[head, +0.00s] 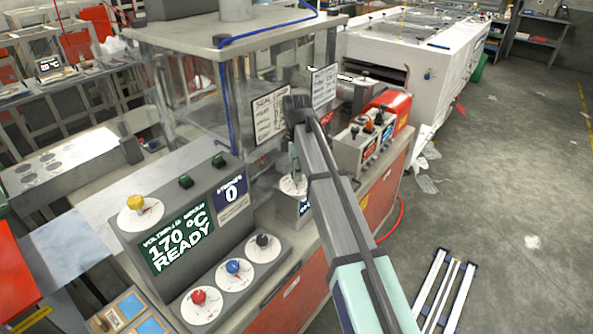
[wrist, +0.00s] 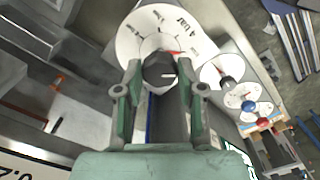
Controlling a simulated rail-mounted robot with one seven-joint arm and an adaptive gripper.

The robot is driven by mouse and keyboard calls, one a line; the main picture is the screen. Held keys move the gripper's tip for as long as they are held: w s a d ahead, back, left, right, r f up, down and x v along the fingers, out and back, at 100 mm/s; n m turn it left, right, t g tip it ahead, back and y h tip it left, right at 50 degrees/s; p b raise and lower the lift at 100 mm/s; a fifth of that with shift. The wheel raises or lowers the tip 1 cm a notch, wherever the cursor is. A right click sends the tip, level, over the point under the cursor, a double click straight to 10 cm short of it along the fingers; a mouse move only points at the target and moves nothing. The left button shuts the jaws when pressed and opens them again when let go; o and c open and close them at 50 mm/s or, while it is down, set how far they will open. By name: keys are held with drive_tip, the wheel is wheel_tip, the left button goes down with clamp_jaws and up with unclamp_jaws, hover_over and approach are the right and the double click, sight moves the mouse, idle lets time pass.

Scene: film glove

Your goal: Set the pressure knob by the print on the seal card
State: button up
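The pressure knob (wrist: 159,68) is dark with a pale pointer line and stands on a white round dial (wrist: 137,42) with a red mark and print that seems to read "4 bar". My gripper (wrist: 162,80) is open, with one finger on each side of the knob and a gap visible on both sides. In the head view my gripper (head: 294,158) is over the white dial (head: 290,187), and the knob is mostly hidden. The seal card (head: 269,115) stands upright behind it; its heading reads "SEAL", but the smaller print is too small to read.
A second printed card (head: 323,86) stands right of the seal card. The console has a green display (head: 178,240) reading "170 °C READY", a yellow knob (head: 135,202), and red (head: 198,297), blue (head: 233,266) and black (head: 263,241) knobs. A lever box (head: 362,147) stands to the right.

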drive_tip(key=shift+m, duration=0.3)
drive_tip(key=m, duration=0.8)
idle(0.3)
drive_tip(key=shift+m, duration=0.3)
drive_tip(key=o, duration=1.1)
drive_tip(key=shift+f, duration=0.1)
drive_tip(key=shift+o, duration=0.2)
